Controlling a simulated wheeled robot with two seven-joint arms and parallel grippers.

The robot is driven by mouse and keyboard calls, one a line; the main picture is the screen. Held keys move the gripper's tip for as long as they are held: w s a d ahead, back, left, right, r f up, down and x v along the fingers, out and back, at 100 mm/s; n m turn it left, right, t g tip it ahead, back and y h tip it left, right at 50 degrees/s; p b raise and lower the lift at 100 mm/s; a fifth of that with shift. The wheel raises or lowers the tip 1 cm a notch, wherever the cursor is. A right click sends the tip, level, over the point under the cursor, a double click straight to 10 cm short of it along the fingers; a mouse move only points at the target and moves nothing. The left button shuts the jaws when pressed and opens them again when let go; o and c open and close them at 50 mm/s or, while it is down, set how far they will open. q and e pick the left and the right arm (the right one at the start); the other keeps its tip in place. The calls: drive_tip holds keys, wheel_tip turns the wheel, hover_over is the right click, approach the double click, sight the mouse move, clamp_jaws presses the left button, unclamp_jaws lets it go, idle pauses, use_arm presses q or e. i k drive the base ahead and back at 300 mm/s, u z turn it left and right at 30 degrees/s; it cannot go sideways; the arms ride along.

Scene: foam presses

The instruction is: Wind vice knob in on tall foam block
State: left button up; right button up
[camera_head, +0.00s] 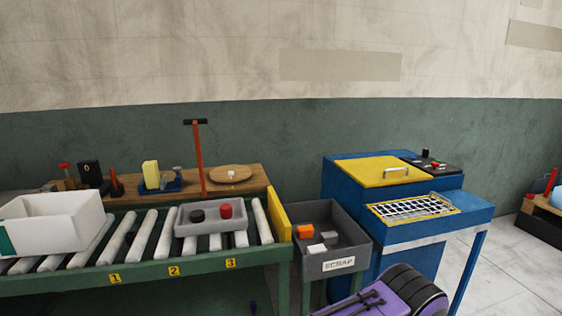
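A tall yellow foam block (151,175) stands upright at a small blue vice (165,186) on the wooden bench behind the roller conveyor. A small pale knob (177,169) shows at the vice's right side. At this size I cannot tell whether the jaw touches the block. Neither of my grippers can be made out. A purple and black part, probably of my own arm, shows at the bottom right, well away from the vice.
The roller conveyor (140,273) with a white bin (52,226) and grey tray (204,227) lies in front of the bench (265,180). A red T-handled post (198,160) stands right of the vice. A scrap bin (338,264) and blue machine (345,200) stand farther right.

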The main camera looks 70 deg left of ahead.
sight(177, 170)
drive_tip(key=z, duration=0.7)
drive_tip(key=k, duration=1.6)
drive_tip(key=u, duration=2.2)
